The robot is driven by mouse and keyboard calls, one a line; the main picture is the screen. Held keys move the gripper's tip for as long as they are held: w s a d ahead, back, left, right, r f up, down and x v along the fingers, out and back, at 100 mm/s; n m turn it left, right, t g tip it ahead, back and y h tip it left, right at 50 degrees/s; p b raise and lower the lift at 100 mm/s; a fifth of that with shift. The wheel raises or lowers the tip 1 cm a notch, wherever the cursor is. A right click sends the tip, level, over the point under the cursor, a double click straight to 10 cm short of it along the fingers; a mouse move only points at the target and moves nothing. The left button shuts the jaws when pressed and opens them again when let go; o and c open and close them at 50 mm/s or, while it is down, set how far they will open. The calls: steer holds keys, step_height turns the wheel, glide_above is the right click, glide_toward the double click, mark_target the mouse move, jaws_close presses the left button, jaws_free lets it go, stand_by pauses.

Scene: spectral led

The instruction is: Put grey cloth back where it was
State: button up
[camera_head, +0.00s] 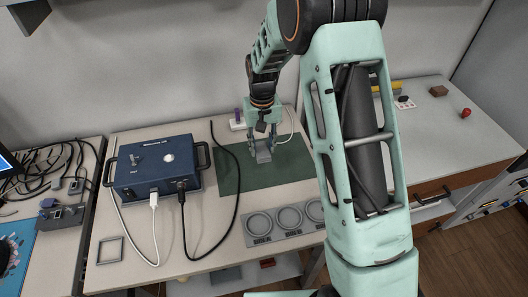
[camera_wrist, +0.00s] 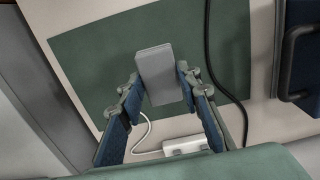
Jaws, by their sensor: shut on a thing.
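The grey cloth (camera_wrist: 156,66) looks like a small flat rectangular slab. My gripper (camera_wrist: 158,84) is shut on it, with one finger on each side. In the head view my gripper (camera_head: 263,150) points down over the green mat (camera_head: 233,179), with the grey cloth (camera_head: 263,156) between its fingertips. The green mat also fills the middle of the wrist view (camera_wrist: 90,60). I cannot tell whether the cloth touches the mat or hangs just above it.
A blue box (camera_head: 157,170) with cables stands left of the mat. A grey tray with three round recesses (camera_head: 284,222) lies in front of it. A white power strip (camera_wrist: 185,146) is behind the mat. A small square frame (camera_head: 110,250) lies at the table's front left.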

mark_target(264, 153)
steer(key=shift+w+d+f, duration=0.15)
steer(key=shift+w+f, duration=0.3)
steer(key=shift+f, duration=0.1)
steer(key=shift+w+d+f, duration=0.15)
steer(key=shift+w+f, duration=0.3)
steer(key=shift+f, duration=0.1)
steer(key=shift+w+f, duration=0.1)
steer(key=shift+f, duration=1.55)
steer(key=shift+f, duration=0.15)
steer(key=o, duration=1.2)
steer(key=shift+o, duration=0.2)
step_height(264, 153, up, 12)
steer(key=shift+r, duration=0.2)
